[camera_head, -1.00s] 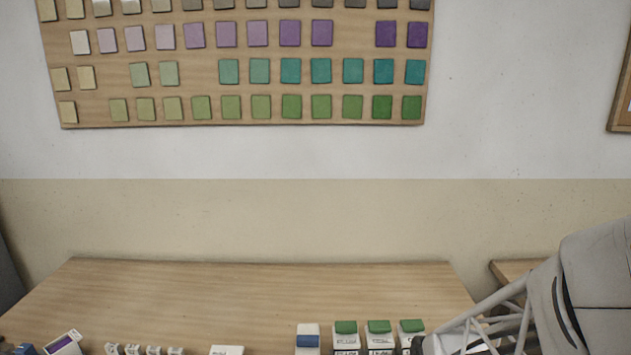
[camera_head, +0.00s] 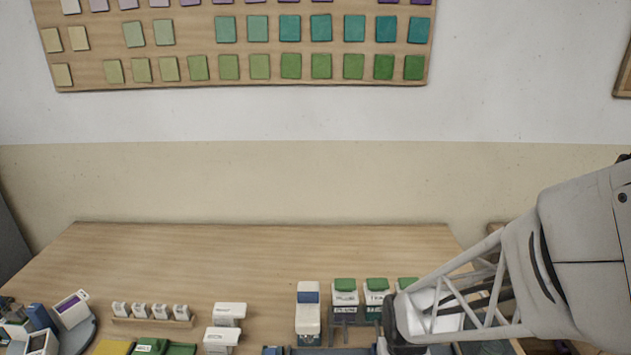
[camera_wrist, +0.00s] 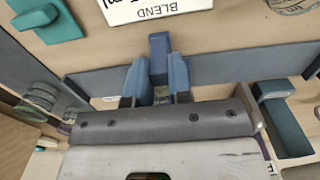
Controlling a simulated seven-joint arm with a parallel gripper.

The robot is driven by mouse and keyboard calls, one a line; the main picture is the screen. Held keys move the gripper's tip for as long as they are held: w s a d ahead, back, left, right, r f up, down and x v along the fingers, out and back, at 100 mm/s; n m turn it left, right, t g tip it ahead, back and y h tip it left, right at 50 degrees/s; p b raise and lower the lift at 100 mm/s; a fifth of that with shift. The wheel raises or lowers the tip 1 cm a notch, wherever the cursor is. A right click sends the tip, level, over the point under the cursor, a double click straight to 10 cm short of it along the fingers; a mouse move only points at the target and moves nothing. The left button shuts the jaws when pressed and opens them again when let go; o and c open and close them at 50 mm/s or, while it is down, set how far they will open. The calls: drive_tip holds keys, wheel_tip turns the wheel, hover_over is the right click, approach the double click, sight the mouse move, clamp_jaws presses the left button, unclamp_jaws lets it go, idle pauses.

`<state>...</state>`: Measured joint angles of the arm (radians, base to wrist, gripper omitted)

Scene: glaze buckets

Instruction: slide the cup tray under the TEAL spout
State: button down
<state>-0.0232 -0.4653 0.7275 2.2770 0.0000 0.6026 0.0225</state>
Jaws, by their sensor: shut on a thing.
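In the wrist view my gripper (camera_wrist: 158,75) is shut on a dark blue upright block (camera_wrist: 159,52), which looks like a handle. I cannot tell for sure whether it belongs to the cup tray. A long slate-blue bar (camera_wrist: 230,80) runs to both sides behind the fingers. In the head view the TEAL dispenser (camera_head: 376,297) has a green lid and stands between the PLUM dispenser (camera_head: 344,298) and a third one (camera_head: 407,283) partly behind my arm. The TEAL spout itself is not clear. My fingertips are out of sight in the head view.
In the wrist view a white BLEND card (camera_wrist: 150,8) lies beyond the bar, and a teal container (camera_wrist: 287,130) stands at right. In the head view a blue-topped dispenser (camera_head: 308,312) and white blocks (camera_head: 226,325) stand left of PLUM. The table's back (camera_head: 250,245) is clear.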

drive_tip(key=shift+a, duration=1.45)
drive_tip(key=c, duration=1.1)
unclamp_jaws()
drive_tip(key=shift+r, duration=3.5)
drive_tip(key=s+d+r+t, duration=0.1)
drive_tip(key=s+r, duration=0.1)
drive_tip(key=r, duration=0.4)
drive_tip(key=s+d+r, duration=0.1)
drive_tip(key=s+r, duration=0.2)
drive_tip(key=r, duration=0.4)
drive_tip(key=s+d+r+t, duration=0.1)
drive_tip(key=s+d+r, duration=0.1)
drive_tip(key=r, duration=0.4)
drive_tip(key=shift+s+d+r+t, duration=0.1)
drive_tip(key=shift+s+r+t, duration=0.15)
drive_tip(key=shift+s, duration=0.35)
